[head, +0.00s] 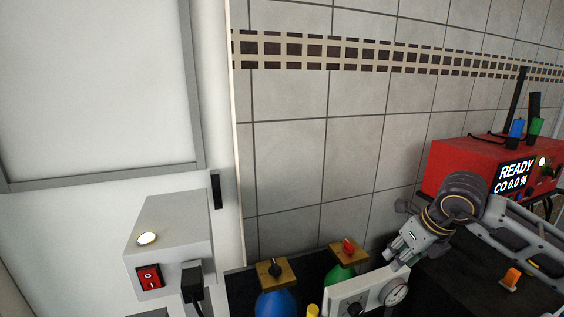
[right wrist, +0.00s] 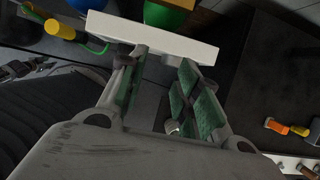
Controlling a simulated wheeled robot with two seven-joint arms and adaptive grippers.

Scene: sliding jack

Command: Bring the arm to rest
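My right arm comes in from the right in the head view. Its gripper (head: 402,262) points down behind the upper edge of a white panel (head: 350,297) that carries a round gauge (head: 396,292) and a black knob. In the right wrist view the two green-padded fingers of this gripper (right wrist: 164,64) stand apart, with no object clearly held between them. The white panel (right wrist: 150,36) lies just beyond the fingertips; whether they touch it I cannot tell. My left gripper is in neither view.
A red analyser (head: 464,165) reading "READY CO 0.0 %" stands at the right. A blue cylinder (head: 276,303) and a green cylinder (head: 340,277) stand left of the gripper. A grey switch box (head: 170,232) is on the left. An orange piece (head: 510,278) lies on the dark bench.

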